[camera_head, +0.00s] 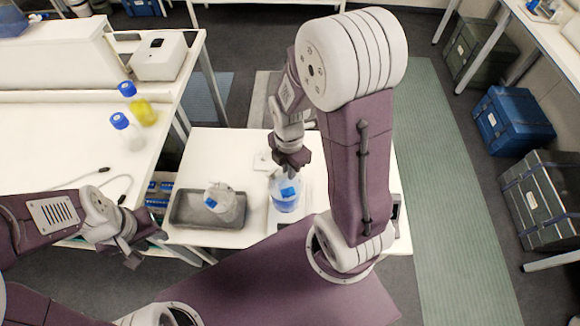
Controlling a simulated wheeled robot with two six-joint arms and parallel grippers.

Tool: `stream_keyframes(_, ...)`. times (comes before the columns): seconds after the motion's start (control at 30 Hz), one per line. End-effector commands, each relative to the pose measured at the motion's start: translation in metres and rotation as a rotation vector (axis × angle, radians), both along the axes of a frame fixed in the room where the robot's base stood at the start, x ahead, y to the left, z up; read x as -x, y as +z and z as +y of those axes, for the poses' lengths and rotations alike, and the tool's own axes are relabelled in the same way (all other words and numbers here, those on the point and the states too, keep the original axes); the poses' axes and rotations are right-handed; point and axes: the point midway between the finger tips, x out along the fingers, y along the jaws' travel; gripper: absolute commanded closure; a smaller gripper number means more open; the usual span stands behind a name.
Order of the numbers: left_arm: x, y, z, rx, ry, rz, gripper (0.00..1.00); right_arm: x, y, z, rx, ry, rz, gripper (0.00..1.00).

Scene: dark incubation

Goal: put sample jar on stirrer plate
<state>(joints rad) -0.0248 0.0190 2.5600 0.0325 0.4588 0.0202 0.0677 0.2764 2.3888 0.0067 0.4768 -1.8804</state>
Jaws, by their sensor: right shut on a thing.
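The sample jar (285,198), clear with blue liquid and a blue cap, is at the middle of the low white table. My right gripper (290,165) reaches down from above and is shut on its top. A pale flat device, which looks like the stirrer plate (276,219), shows under and in front of the jar. I cannot tell whether the jar's base touches it. My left gripper (146,246) is empty at the table's left front edge, with its fingers apart.
A dark grey tray (183,216) left of the jar holds another clear jar (224,205) with a blue cap. On the left bench stand a yellow bottle (144,112), a clear bottle (130,135) and a white box device (160,57). Cases stand on the floor at right.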

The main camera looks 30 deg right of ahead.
Motion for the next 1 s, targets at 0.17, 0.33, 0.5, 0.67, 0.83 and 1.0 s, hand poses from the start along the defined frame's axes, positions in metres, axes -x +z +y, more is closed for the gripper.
stream_keyframes(0.17,0.0,0.008,0.0,0.0,0.0,0.0,0.64,-0.031,-0.02,-0.02,-0.001,-0.003,0.002,1.0)
stream_keyframes(0.33,0.0,0.013,0.0,0.0,0.0,0.0,0.64,-0.053,-0.036,-0.033,0.0,-0.002,0.0,1.0)
stream_keyframes(0.5,0.0,0.013,0.0,0.0,0.0,0.0,0.64,-0.06,-0.042,-0.038,0.0,0.0,-0.001,1.0)
stream_keyframes(0.67,0.0,0.017,0.0,0.0,0.0,0.0,0.64,-0.059,-0.053,-0.037,-0.001,0.0,0.004,1.0)
stream_keyframes(0.83,0.0,0.022,0.0,0.0,0.0,0.0,0.64,-0.059,-0.078,-0.037,0.0,0.0,0.003,1.0)
stream_keyframes(1.0,0.0,0.021,0.0,0.0,0.0,0.0,0.64,-0.06,-0.082,-0.037,0.001,0.0,-0.002,1.0)
